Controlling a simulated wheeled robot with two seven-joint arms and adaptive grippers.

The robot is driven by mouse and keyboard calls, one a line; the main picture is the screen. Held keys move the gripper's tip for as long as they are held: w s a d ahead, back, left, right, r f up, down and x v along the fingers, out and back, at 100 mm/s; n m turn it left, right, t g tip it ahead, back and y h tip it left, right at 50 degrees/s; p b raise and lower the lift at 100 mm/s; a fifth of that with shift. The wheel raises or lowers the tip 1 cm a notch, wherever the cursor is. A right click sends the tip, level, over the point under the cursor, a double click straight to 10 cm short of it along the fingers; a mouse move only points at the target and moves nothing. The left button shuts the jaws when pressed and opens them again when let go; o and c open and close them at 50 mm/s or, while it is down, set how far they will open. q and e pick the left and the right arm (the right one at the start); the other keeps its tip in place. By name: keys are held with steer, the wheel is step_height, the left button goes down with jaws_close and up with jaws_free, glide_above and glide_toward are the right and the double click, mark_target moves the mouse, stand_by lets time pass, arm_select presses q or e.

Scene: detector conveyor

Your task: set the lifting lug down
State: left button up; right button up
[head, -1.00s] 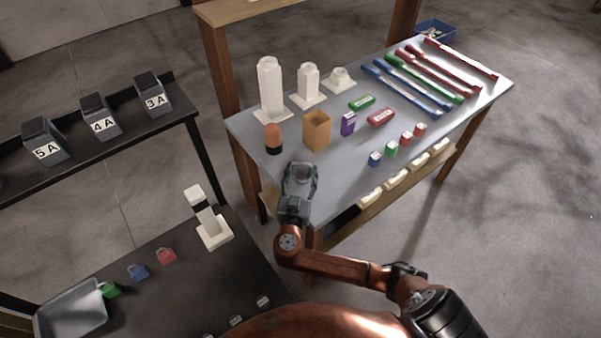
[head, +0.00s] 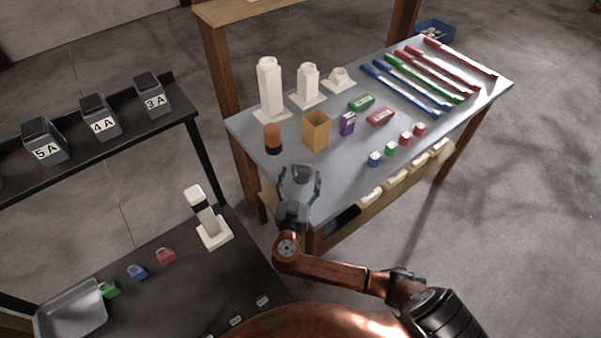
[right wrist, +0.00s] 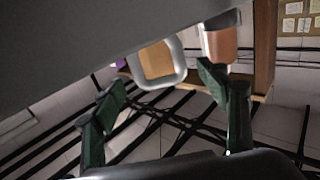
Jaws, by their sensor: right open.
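The lifting lug (head: 302,173) is a small dark grey piece on the near left end of the grey table (head: 345,168). In the right wrist view the lug (right wrist: 181,58) shows as a grey loop, with a tan box seen through its opening, against the table surface (right wrist: 85,50). My right gripper (head: 300,182) is open, its fingers spread on either side of the lug with a gap to each. The open green-grey fingers also show in the right wrist view (right wrist: 165,88), apart from the loop. My left gripper is not in view.
An orange and black cylinder (head: 273,138) and an open tan box (head: 316,131) stand just behind the lug. White blocks (head: 269,85), small coloured blocks (head: 391,148) and long coloured bars (head: 425,78) occupy the rest of the table. A dark bench (head: 190,285) lies at left.

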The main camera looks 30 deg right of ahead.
steer(key=v, duration=0.5)
steer(key=shift+s+a, duration=0.3)
steer(key=shift+r, duration=0.1)
